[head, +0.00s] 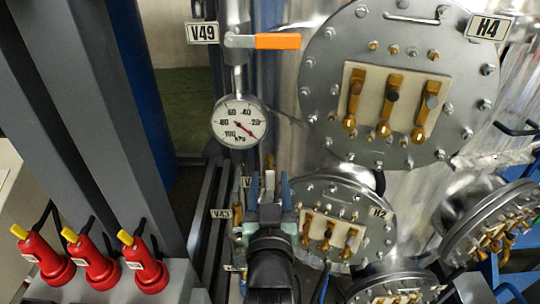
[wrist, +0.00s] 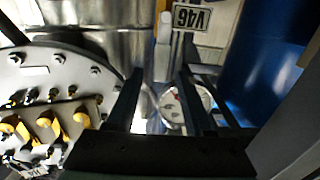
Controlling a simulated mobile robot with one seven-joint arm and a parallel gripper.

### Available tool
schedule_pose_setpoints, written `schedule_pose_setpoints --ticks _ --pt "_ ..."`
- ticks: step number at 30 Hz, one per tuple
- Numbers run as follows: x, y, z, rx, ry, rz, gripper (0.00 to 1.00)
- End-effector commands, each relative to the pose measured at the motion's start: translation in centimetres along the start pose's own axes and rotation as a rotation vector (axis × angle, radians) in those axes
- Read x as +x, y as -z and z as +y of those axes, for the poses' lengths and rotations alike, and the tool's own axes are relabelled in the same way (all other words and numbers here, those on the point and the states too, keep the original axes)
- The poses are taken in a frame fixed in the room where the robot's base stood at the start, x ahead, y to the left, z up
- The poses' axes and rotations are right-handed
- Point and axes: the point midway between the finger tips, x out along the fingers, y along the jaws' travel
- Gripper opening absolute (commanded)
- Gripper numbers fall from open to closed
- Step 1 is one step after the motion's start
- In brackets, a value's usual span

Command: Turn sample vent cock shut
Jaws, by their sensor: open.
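My gripper (head: 270,185) is open in the lower middle of the head view, pointing away from the camera. In the wrist view its two dark fingers (wrist: 158,88) stand apart. A pale upright valve part (wrist: 163,55) shows beyond and between the fingertips, beside a tag reading V46 (wrist: 187,18). A round dial gauge (wrist: 180,105) lies behind the fingers, partly covered by the right one. I see no contact between the fingers and the valve part. None of the tags names the sample vent cock, so I cannot tell which valve it is.
An orange-handled valve (head: 277,41) with tag V49 (head: 202,33) sits above a kPa gauge (head: 238,122). The H4 flange (head: 330,60) and H2 flange (head: 378,210) crowd the right. Grey posts (head: 60,130) and red capped devices (head: 95,265) stand left.

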Motion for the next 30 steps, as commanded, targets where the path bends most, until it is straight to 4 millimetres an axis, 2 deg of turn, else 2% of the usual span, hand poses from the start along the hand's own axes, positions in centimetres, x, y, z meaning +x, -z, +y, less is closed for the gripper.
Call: schedule_pose_setpoints --ticks 3,9,15,24,26,30 --pt "2.0 0.4 0.0 -0.001 0.000 0.000 0.53" --pt "4.4 0.2 0.0 -0.001 0.000 0.000 0.53" --pt "5.4 0.1 0.0 -0.001 0.000 0.000 0.53" --pt "5.6 0.0 0.0 0.000 0.000 0.000 0.53" --pt "5.5 0.0 0.0 0.000 0.000 0.000 0.43" --pt "5.5 0.0 0.0 0.000 0.000 0.000 0.18"
